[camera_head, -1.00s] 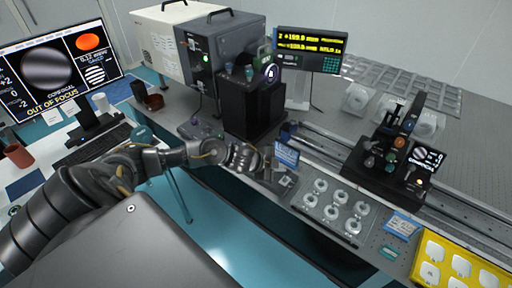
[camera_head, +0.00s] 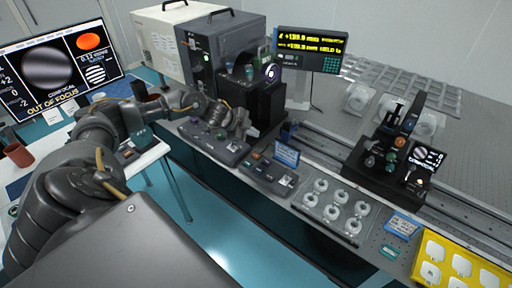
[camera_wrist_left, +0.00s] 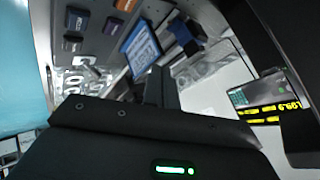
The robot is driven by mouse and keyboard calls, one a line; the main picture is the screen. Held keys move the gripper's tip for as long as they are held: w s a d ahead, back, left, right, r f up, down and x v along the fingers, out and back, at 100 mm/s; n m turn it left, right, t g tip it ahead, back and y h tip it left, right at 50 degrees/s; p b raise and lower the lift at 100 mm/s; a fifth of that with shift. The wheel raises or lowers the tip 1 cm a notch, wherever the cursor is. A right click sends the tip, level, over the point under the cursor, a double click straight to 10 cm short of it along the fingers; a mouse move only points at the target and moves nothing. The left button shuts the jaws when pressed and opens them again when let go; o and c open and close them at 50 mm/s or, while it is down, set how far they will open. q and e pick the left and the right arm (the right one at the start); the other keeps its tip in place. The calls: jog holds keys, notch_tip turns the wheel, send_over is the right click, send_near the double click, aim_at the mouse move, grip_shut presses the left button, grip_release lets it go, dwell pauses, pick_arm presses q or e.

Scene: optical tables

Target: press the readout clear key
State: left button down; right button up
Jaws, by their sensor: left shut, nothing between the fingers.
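The readout (camera_head: 310,49) is a dark display with yellow figures on a pale stand at the back of the bench. A small greenish keypad (camera_head: 332,63) sits at its lower right; single key labels are too small to read. The readout also shows at the right of the left wrist view (camera_wrist_left: 266,112). A low grey key box (camera_head: 267,173) with blue, orange and dark keys lies on the front bench edge; its keys show top left in the wrist view. My left gripper (camera_head: 241,120) is shut and empty, in front of the black optical unit, above the bench and apart from the key box.
A grey control box with knobs (camera_head: 213,138) lies below my left forearm. The black optical unit (camera_head: 262,100) stands close behind the gripper. A blue label card (camera_head: 286,154) stands by the key box. A rail (camera_head: 330,142) and a tray of rings (camera_head: 333,205) lie to the right.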

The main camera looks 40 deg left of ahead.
pick_arm(q)
jog(key=b, duration=0.7)
send_over(253, 156)
notch_tip(253, 156, down, 7)
jog(key=shift+d+r, duration=0.1)
jog(key=shift+f, duration=0.85)
jog(key=shift+f, duration=0.15)
dwell(0.7)
jog(key=shift+f, duration=0.3)
jog(key=shift+f+b, duration=0.35)
jog(key=shift+f, duration=0.1)
dwell(0.6)
jog(key=shift+r, duration=0.1)
jog(key=shift+r+p, duration=0.8)
jog(key=shift+p, duration=0.1)
